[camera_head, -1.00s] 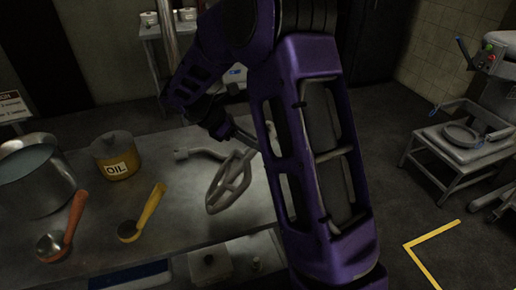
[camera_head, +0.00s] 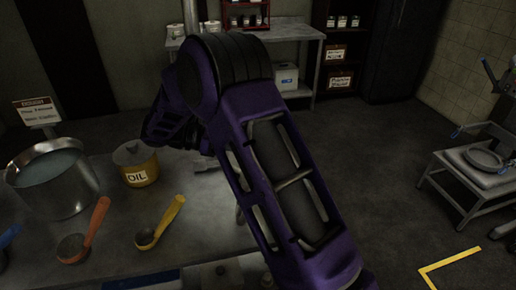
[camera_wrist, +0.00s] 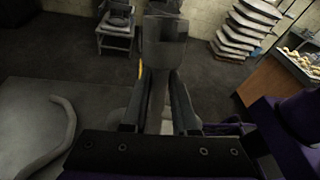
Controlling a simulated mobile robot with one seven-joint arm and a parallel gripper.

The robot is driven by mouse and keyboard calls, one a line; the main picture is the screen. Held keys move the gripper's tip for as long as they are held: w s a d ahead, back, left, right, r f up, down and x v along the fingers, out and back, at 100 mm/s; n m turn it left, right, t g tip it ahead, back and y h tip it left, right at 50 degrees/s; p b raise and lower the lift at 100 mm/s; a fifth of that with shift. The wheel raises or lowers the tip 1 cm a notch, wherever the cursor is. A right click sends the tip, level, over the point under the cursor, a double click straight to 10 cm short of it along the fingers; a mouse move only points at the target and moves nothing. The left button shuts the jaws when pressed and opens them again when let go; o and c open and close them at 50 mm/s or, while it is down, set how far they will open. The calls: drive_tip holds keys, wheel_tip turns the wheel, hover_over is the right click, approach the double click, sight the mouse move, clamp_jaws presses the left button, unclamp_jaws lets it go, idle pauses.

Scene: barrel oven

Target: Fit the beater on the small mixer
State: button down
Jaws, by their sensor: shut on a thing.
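In the wrist view my gripper (camera_wrist: 166,78) is shut on a grey metal piece, which I take to be the beater (camera_wrist: 166,42). Its blocky upper end stands beyond the fingertips; its lower part is mostly hidden by the fingers and wrist. In the head view my own arm hides the gripper and nearly all of the beater. The small mixer stands on a low grey stand (camera_head: 470,172) at the right, with a round bowl (camera_head: 484,158). The mixer body is cut off by the right edge. The stand also shows at the top of the wrist view (camera_wrist: 115,38).
A curved grey hook (camera_wrist: 62,125) lies on the metal table (camera_head: 205,225). Yellow floor tape (camera_head: 450,260) lies before the stand. Open floor (camera_head: 385,165) separates them.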

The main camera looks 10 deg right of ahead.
drive_tip(key=shift+w+a+r+h, duration=0.15)
drive_tip(key=shift+a+r+h, duration=0.05)
drive_tip(key=shift+a+h, duration=0.6)
drive_tip(key=shift+w+a+r+h, duration=0.2)
drive_tip(key=shift+a+h, duration=0.4)
drive_tip(key=shift+a, duration=0.3)
drive_tip(key=shift+g, duration=0.3)
wheel_tip(320, 180, up, 7)
drive_tip(key=shift+s, duration=0.15)
